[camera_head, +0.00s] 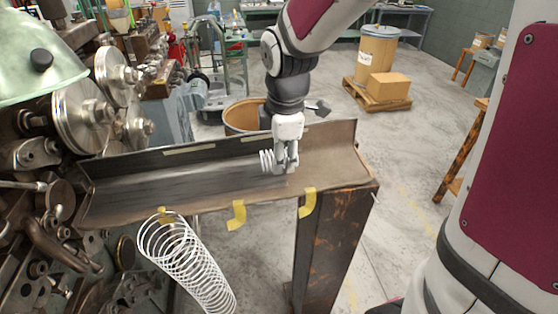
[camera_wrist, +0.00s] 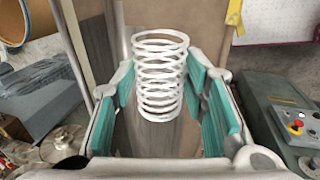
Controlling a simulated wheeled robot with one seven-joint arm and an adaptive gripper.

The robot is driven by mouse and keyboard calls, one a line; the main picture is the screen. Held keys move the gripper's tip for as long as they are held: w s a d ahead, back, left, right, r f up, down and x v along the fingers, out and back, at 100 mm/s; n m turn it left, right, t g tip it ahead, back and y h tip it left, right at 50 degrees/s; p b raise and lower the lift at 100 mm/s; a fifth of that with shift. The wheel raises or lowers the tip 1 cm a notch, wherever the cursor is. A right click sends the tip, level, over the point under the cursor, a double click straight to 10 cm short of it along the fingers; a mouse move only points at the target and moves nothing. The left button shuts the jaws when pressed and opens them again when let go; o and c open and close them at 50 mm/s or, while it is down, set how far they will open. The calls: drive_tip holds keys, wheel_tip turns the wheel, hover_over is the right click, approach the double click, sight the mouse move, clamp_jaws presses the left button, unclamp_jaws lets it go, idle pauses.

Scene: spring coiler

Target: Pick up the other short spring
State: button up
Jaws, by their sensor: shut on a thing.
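A short white spring (camera_head: 266,161) is at my gripper (camera_head: 284,167), over the metal trough (camera_head: 330,168). In the wrist view the spring (camera_wrist: 159,62) stands between the two teal finger pads of my gripper (camera_wrist: 160,95), with its coils running up the picture. The gripper is shut on it. In the head view part of the spring is hidden by the fingers, and it sticks out to their left. I cannot tell whether it still touches the trough floor. No second short spring shows in either view.
A long white spring (camera_head: 187,264) hangs in front of the trough's near edge. Yellow tape strips (camera_head: 237,215) mark that edge. The coiling machine (camera_head: 85,115) crowds the left. A round bin (camera_head: 243,118) stands behind the trough. Open floor lies to the right.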

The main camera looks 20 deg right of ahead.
drive_tip(key=s+a+r+p, duration=0.1)
drive_tip(key=s+p, duration=0.3)
drive_tip(key=s, duration=1.1)
drive_tip(key=shift+s+a+r+p, duration=0.25)
drive_tip(key=shift+s+a+p, duration=0.15)
drive_tip(key=shift+a, duration=0.3)
